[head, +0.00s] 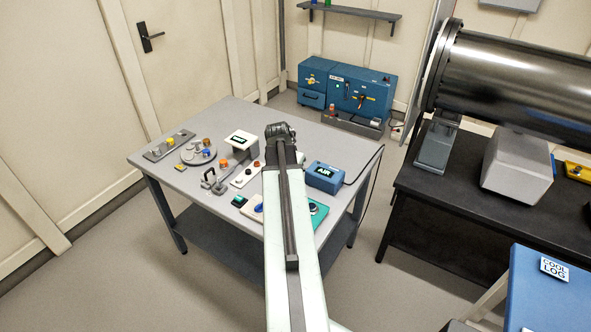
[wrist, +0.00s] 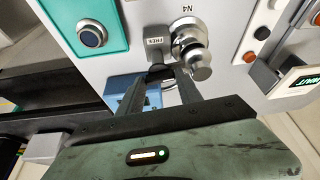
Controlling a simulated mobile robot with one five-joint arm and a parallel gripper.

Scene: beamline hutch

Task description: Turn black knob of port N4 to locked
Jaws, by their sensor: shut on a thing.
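Below the label is the dark black knob (wrist: 158,71), mostly hidden between the fingers. My gripper (wrist: 164,76) is shut on this knob, one finger on each side. The knob's exact angle is hard to tell. In the head view my arm covers the port and the knob.
A lit display box (wrist: 298,83) and buttons are on the right. In the head view the grey table (head: 222,118) also holds a blue AIR box (head: 325,178) close to my arm.

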